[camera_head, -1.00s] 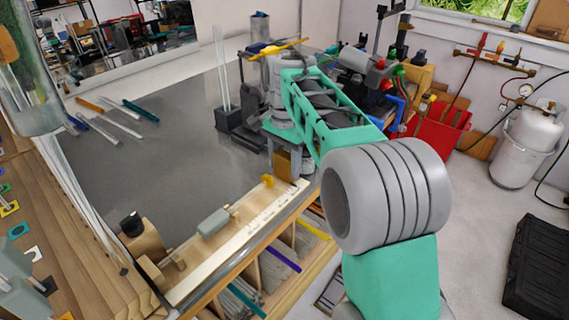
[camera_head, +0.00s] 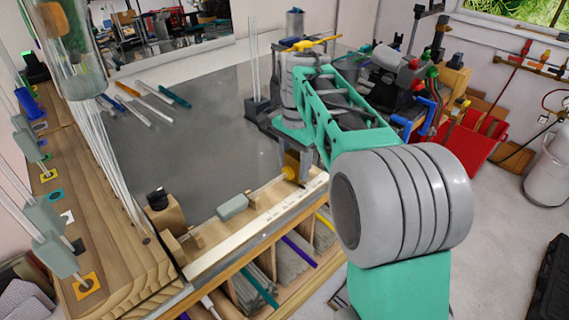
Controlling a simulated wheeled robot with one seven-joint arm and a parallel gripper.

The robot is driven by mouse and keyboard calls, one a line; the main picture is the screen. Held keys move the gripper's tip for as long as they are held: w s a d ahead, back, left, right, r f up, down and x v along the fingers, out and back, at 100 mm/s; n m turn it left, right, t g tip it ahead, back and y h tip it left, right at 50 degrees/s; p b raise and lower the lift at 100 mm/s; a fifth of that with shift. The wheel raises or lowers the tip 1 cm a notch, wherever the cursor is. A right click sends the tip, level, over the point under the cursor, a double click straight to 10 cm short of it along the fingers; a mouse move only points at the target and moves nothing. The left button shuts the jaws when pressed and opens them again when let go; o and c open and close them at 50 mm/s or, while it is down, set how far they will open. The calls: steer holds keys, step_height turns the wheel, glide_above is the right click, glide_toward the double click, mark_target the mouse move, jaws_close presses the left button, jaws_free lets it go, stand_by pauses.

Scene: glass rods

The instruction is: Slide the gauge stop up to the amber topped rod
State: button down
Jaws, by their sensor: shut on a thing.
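The gauge (camera_head: 255,226) is a pale board with a marked scale along the bench's front edge. My gripper (camera_head: 292,176) is low over the gauge's right end, shut on a brass-brown block, seemingly the gauge stop (camera_head: 291,161). The stop is close against the rod's amber end; whether they touch is not clear. My gripper and arm hide part of the stop.
A wooden block (camera_head: 166,214) with a black knob stands left of the gauge. Loose rods (camera_head: 150,99) lie at the back left of the grey bench top (camera_head: 195,140). Upright glass rods stand in a dark holder (camera_head: 257,111) behind my gripper. Racked rods fill the left side.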

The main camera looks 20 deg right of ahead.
mark_target(295, 155)
steer(key=c, duration=0.6)
jaws_free()
step_height(295, 155, up, 8)
steer(key=shift+f, duration=0.1)
